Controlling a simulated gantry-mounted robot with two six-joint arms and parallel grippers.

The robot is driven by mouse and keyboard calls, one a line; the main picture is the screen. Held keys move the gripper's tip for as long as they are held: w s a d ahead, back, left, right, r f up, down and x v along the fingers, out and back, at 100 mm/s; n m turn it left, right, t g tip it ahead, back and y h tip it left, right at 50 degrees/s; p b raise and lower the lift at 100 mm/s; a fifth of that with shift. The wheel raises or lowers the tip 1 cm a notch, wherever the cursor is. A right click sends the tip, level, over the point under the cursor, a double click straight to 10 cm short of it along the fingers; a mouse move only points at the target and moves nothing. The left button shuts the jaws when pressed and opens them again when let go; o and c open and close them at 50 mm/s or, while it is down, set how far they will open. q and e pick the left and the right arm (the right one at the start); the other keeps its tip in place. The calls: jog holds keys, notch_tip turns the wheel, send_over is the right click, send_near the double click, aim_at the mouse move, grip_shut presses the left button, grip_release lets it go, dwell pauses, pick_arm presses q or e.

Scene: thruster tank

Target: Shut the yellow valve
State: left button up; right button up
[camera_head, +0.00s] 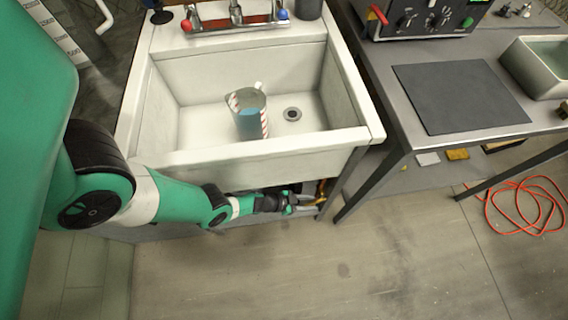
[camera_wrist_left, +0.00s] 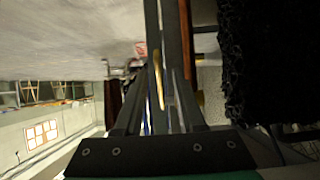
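The yellow valve (camera_head: 321,188) is a small yellow part under the front right corner of the sink, partly hidden in shade. My left gripper (camera_head: 308,201) reaches in below the sink's front edge, with its fingertips right at the valve. In the left wrist view a thin yellow piece, seemingly the valve's handle (camera_wrist_left: 158,80), shows between the two dark fingers (camera_wrist_left: 166,60). The gap looks narrow, and I cannot tell whether the fingers touch the handle. My right gripper is in neither view.
The white sink (camera_head: 262,150) holds a striped cup (camera_head: 247,112) and stands above my left gripper. A metal table (camera_head: 393,120) with a dark mat stands at the right. An orange cable (camera_head: 525,205) lies on the floor. The floor in front is clear.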

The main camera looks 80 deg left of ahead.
pick_arm(q)
jog(key=s+r+p, duration=0.2)
jog(key=s+p, duration=0.2)
jog(key=s, duration=1.2)
jog(key=shift+a+r, duration=0.15)
jog(key=shift+a, duration=0.15)
